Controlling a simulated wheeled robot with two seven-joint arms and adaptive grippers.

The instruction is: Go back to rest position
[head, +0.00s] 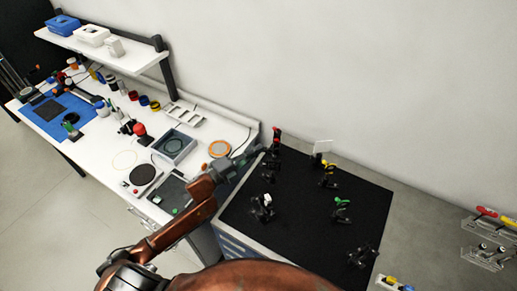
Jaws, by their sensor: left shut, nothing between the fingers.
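My left arm comes in from the lower left, and my left gripper (257,152) is shut and empty. It is over the gap between the white bench (225,132) and the black breadboard (300,215), near the breadboard's upper left corner. My right gripper is out of view.
Several small optic mounts stand on the breadboard, including a green-topped one (341,204) and a white-topped one (266,203). A red-topped post (276,135) stands close to my left gripper. The white bench holds many items below a shelf (110,62). Clear racks (487,256) lie at the right.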

